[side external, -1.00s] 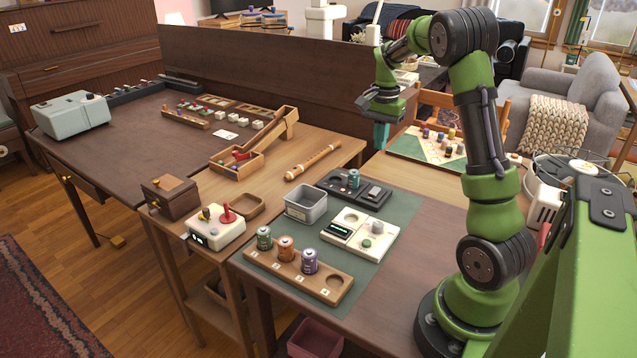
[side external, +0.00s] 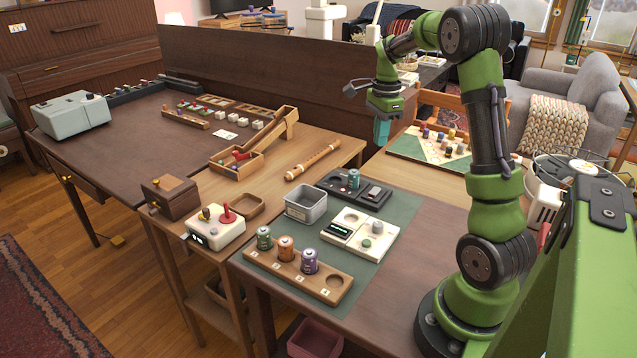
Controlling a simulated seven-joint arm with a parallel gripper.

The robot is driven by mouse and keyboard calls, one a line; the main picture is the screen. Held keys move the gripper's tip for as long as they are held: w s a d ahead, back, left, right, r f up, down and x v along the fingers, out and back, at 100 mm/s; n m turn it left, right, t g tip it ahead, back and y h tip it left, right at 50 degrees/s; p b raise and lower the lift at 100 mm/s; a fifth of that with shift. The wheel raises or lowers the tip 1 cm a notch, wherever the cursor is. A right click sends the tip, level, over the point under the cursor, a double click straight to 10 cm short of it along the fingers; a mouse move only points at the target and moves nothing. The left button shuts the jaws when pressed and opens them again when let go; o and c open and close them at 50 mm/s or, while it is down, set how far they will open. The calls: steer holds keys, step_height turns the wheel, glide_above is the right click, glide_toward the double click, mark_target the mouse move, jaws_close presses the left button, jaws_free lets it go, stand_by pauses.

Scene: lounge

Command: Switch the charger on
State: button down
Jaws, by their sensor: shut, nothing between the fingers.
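A black device (side external: 373,197), which looks like the charger, lies at the back of the green mat. A teal battery (side external: 353,178) stands in one of its round wells, and a small grey slider or switch part shows at its right end. Its setting is too small to tell. My gripper (side external: 381,133) is shut and empty, pointing down in the air above and behind the black device, touching nothing.
A wooden holder (side external: 290,274) with several batteries stands at the mat's front left. A grey bin (side external: 304,205) is left of the black device. A flute (side external: 313,161) and a joystick box (side external: 215,229) lie further left. The air around my gripper is clear.

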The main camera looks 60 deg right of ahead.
mark_target(373, 193)
steer(key=m, duration=1)
steer(key=shift+w+a+f+m, duration=0.1)
steer(key=shift+a+m, duration=0.2)
steer(key=shift+m, duration=0.1)
step_height(373, 193, down, 14)
stand_by(0.3)
steer(key=shift+a+f, duration=0.1)
steer(key=shift+f, duration=0.15)
